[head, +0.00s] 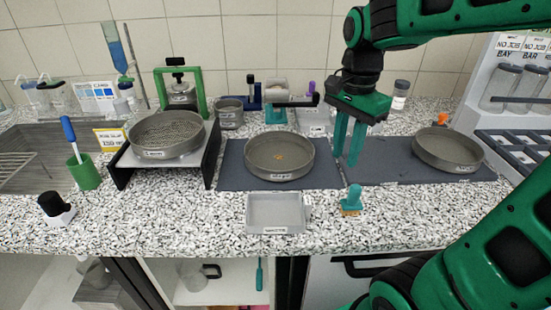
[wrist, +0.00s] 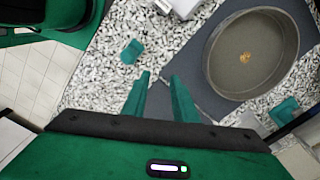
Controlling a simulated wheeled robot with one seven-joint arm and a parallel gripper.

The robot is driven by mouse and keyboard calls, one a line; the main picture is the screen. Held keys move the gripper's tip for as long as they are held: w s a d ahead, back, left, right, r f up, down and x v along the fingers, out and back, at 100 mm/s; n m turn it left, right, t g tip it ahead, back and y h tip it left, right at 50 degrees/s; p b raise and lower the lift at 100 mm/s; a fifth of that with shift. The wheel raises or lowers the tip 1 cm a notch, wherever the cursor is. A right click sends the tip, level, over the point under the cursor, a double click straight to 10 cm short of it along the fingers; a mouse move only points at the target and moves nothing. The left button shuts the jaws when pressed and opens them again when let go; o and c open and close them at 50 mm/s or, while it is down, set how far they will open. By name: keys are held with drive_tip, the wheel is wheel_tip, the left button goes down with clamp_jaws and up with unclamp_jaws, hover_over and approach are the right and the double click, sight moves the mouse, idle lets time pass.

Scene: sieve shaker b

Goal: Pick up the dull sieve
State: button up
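Three round metal sieves show in the head view. One sieve with a coarse mesh (head: 167,137) sits on a black-sided stand at the left. A third grey sieve (head: 447,150) lies on the right mat. Their labels are too small to read, so I cannot tell for sure which is the dull one. My gripper (head: 346,158) is open and empty, pointing down between the middle and right sieves; its fingers show in the wrist view (wrist: 160,77).
A grey tray (head: 275,213) and a teal-handled brush (head: 351,199) stand at the front. A green cup (head: 84,172) stands left; a rack of jars (head: 512,85) stands right.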

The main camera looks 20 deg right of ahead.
drive_tip(key=w+a+r+m, duration=0.3)
drive_tip(key=w+a+m, duration=0.4)
drive_tip(key=a, duration=0.4)
drive_tip(key=shift+n, duration=0.3)
drive_tip(key=f, duration=0.3)
drive_tip(key=w+f, duration=0.1)
drive_tip(key=f, duration=0.1)
drive_tip(key=shift+w+a+f, duration=0.1)
drive_tip(key=shift+a+f, duration=0.15)
drive_tip(key=shift+a, duration=0.05)
drive_tip(key=shift+w+a+f, duration=0.15)
drive_tip(key=shift+f, duration=1.15)
drive_tip(key=shift+w+a+f, duration=0.1)
drive_tip(key=shift+a+f, duration=0.05)
drive_tip(key=shift+f, duration=1.15)
clamp_jaws()
